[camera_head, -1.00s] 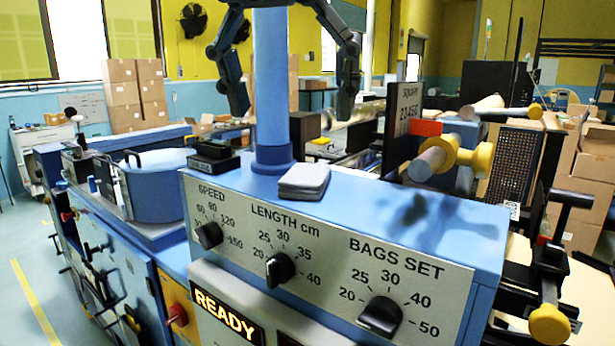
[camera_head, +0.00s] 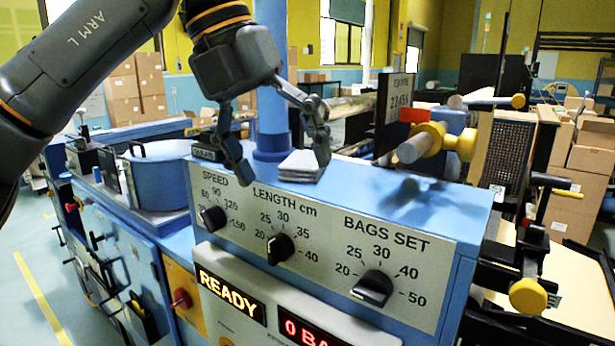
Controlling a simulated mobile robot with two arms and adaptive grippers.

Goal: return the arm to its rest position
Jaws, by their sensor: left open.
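My left arm (camera_head: 90,52) comes in from the upper left. Its dark gripper (camera_head: 280,160) is open, with its two fingers spread and pointing down. The fingers hang in front of the blue post (camera_head: 271,110), above the top of the blue control console. A folded grey pad (camera_head: 301,165) lies on the console top below and between the fingers, and nothing shows held. My right gripper is not in view.
The console front (camera_head: 330,235) carries SPEED, LENGTH and BAGS SET knobs and a lit READY display (camera_head: 230,297). A blue drum (camera_head: 160,175) stands left. A yellow-ended roller (camera_head: 440,142) and a dark sign (camera_head: 394,108) stand right. Cardboard boxes are behind.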

